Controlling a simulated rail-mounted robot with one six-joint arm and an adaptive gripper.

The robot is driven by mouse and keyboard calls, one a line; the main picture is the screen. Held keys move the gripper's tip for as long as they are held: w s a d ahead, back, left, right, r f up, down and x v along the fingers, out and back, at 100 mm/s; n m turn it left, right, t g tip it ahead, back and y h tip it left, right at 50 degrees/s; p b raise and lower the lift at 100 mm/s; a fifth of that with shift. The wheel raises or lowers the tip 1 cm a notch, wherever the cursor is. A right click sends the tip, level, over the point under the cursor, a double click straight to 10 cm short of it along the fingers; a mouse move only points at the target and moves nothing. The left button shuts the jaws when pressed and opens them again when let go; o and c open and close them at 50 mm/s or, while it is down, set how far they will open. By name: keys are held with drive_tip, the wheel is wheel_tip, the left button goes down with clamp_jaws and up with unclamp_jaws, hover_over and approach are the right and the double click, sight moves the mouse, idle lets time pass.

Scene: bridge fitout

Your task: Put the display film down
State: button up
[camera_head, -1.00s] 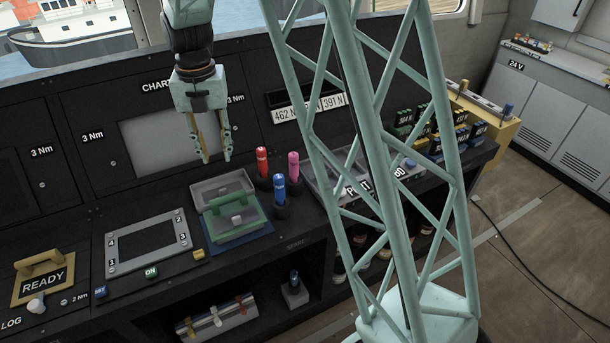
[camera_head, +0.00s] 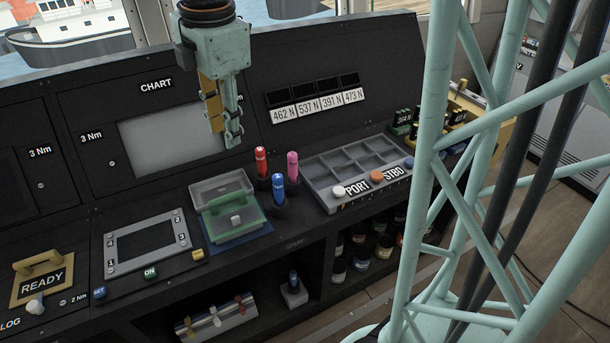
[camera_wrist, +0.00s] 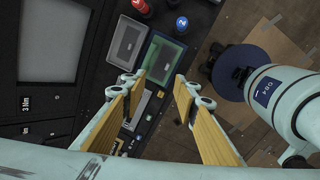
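My gripper (camera_head: 226,136) hangs above the console, in front of the grey chart screen (camera_head: 172,135). In the wrist view its two fingers (camera_wrist: 160,78) are apart, with nothing visible between them. A green-rimmed sheet or tray (camera_head: 233,219) with a small white block lies on a blue mat (camera_head: 240,243), below my gripper; its green panel also shows in the wrist view (camera_wrist: 162,58). I cannot tell for certain whether this is the display film. A dark display in a pale frame (camera_head: 110,256), its corners numbered 1 to 4, lies to the left.
A grey case (camera_head: 207,188) stands behind the green piece. Red (camera_head: 261,161), blue (camera_head: 278,187) and pink (camera_head: 293,167) markers stand upright to its right. A grey compartment tray (camera_head: 323,187) is further right. The READY plate (camera_head: 42,283) is far left.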

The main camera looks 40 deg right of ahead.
drive_tip(key=s+r+m+t, duration=0.1)
drive_tip(key=s+r+m, duration=0.3)
drive_tip(key=s+m, duration=0.6)
drive_tip(key=s+r+m+t, duration=0.1)
drive_tip(key=s+r+m, duration=0.2)
drive_tip(key=s+m, duration=0.7)
drive_tip(key=s, duration=1)
drive_tip(key=shift+r, duration=0.35)
drive_tip(key=shift+r, duration=0.1)
drive_tip(key=shift+d, duration=0.15)
